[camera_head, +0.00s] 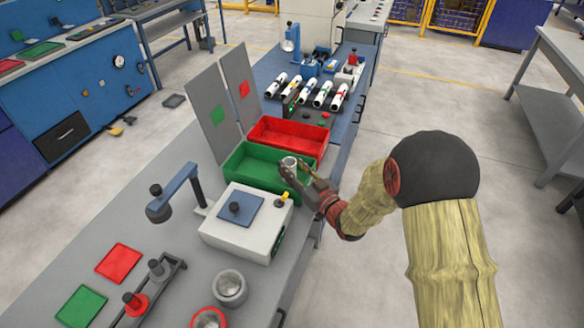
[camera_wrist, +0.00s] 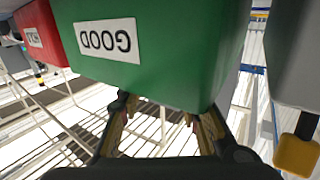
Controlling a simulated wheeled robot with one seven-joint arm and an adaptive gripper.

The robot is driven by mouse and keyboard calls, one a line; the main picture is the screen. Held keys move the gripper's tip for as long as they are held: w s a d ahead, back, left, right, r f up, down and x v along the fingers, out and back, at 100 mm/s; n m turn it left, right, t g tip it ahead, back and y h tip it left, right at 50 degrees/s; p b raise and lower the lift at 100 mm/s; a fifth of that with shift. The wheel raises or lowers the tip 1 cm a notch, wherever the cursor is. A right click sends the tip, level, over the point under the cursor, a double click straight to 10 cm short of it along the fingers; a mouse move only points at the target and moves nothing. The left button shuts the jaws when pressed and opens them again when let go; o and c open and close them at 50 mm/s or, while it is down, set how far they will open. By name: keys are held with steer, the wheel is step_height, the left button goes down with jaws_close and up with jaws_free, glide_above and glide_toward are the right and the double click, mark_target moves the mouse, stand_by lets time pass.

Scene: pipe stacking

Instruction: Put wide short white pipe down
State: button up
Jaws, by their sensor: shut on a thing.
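The wide short white pipe (camera_head: 289,161) is at the tip of my gripper (camera_head: 296,172), at the near right edge of the green bin (camera_head: 248,179) in the head view. My gripper is shut on it. The pipe appears upright with its open end up. In the wrist view my two fingers (camera_wrist: 160,115) show below the green bin's wall (camera_wrist: 160,70), which bears a GOOD label; the pipe cannot be made out there.
A red bin (camera_head: 262,140) stands behind the green one. A white box (camera_head: 240,232) with a blue pad is nearer. Several white pipes (camera_head: 320,95) lie on a rack farther back. Another ring-like part (camera_head: 229,289) sits on the grey bench.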

steer(key=shift+s+f, duration=0.1)
steer(key=shift+f, duration=0.35)
steer(key=o, duration=1.2)
steer(key=shift+s+f, duration=0.1)
steer(key=shift+f, duration=0.25)
steer(key=shift+r, duration=0.1)
steer(key=shift+r+p, duration=0.25)
steer(key=shift+p, duration=0.2)
steer(key=shift+s+d+r+p, duration=0.2)
steer(key=shift+r+p, duration=0.05)
steer(key=shift+p, duration=0.1)
steer(key=v, duration=0.3)
steer(key=p+v, duration=0.1)
steer(key=v, duration=0.3)
steer(key=p+v, duration=0.1)
steer(key=v, duration=0.3)
steer(key=shift+d+r, duration=0.1)
steer(key=shift+r, duration=0.3)
